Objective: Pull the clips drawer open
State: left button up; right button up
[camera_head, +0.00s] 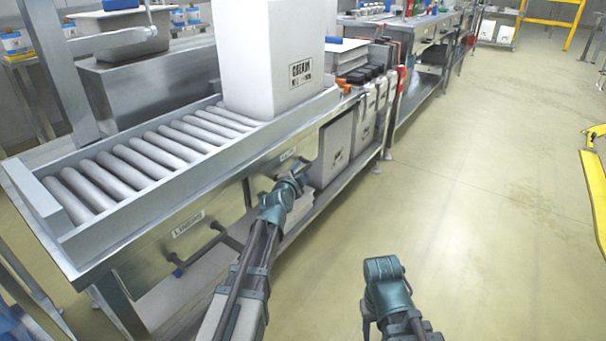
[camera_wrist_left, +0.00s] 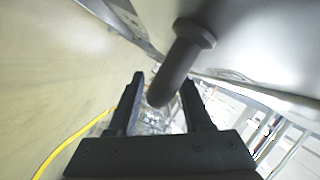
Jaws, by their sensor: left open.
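The roller-top bench has two drawer fronts.
A tall white carton (camera_head: 265,60) stands on the rollers (camera_head: 135,157). Black and orange items (camera_head: 370,75) sit at the bench's far end. A lower shelf (camera_head: 325,195) runs below the drawers.

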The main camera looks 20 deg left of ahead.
pick_arm(q)
grip_shut()
dwell(0.3)
dwell(1.2)
